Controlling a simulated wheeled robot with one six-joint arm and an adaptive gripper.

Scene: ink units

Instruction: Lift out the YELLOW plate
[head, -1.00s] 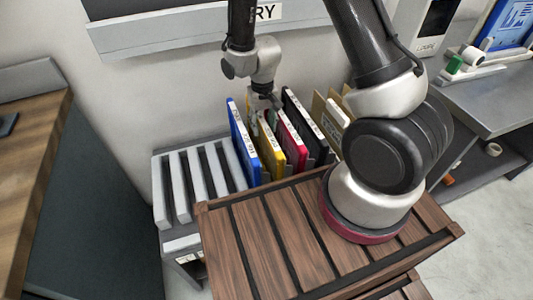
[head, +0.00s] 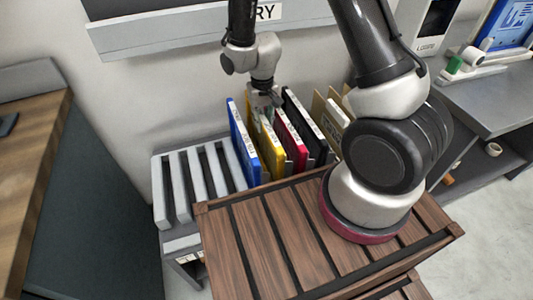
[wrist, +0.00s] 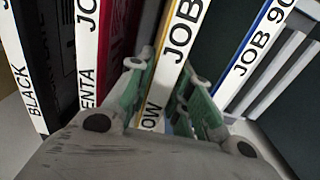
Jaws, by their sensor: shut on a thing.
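The yellow plate (head: 268,151) stands upright in a row of plates in the head view, between the blue plate (head: 241,142) and the magenta plate (head: 291,140). My gripper (head: 264,106) is at its upper rear edge, coming down from above. In the wrist view its white labelled edge (wrist: 176,45) runs between the two green-padded fingers of my gripper (wrist: 168,92), which are shut on it. The lower part of the plate is hidden in the head view.
The black plate (head: 307,128) and tan boards (head: 330,118) stand to the right. Empty grey rack slots (head: 197,172) lie to the left. A slatted wooden surface (head: 300,240) is in front. A wall shelf (head: 190,28) hangs behind.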

